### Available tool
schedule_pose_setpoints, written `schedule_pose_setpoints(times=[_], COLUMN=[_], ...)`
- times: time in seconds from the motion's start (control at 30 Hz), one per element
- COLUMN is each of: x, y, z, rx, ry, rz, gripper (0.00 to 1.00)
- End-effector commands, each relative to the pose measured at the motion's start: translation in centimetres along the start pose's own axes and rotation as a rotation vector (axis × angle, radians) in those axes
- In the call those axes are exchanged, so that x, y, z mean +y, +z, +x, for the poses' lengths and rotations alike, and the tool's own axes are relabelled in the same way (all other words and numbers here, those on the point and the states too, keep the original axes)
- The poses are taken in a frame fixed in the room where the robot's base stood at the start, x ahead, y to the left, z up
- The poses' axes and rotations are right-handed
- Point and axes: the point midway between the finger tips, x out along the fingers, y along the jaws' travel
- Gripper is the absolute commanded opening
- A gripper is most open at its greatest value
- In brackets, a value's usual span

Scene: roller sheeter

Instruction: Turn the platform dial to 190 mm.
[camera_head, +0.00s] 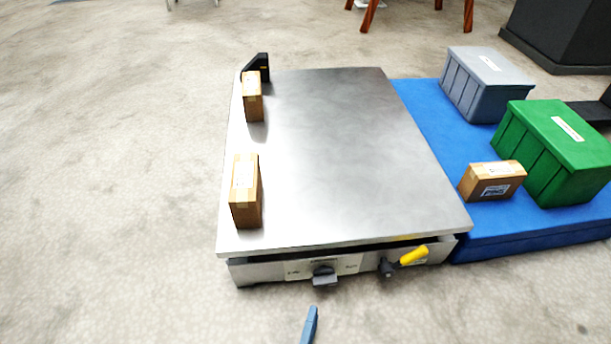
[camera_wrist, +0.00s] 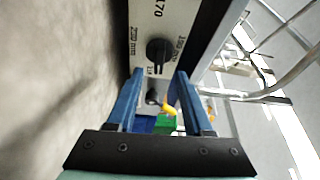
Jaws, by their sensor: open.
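The platform dial (camera_head: 323,274) is a dark knob on a pale label plate on the front of the low steel platform (camera_head: 340,150). In the wrist view the dial (camera_wrist: 158,50) is black and round, with a bar handle pointing toward the picture's bottom. In the head view only one blue finger (camera_head: 309,326) shows, below the dial.
A yellow-handled lever (camera_head: 412,256) sits right of the dial. Two cardboard boxes (camera_head: 244,195) (camera_head: 252,97) stand on the platform's left side. A blue mat (camera_head: 425,115) at right holds a grey bin (camera_head: 485,85), a green bin (camera_head: 555,150) and another box (camera_head: 492,180). Floor at left is clear.

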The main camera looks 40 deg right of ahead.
Motion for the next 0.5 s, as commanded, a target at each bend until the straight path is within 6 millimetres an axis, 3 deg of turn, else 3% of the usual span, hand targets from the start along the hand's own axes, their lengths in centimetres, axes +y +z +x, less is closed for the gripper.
schedule_pose_setpoints(times=[0.2, 0.5], x=[-0.1, 0.0], y=[0.1, 0.0], z=[-3.5, -5.5], rx=[-0.007, -0.001], ry=[0.000, 0.000], rz=[-0.002, -0.003], gripper=[0.51, 0.51])
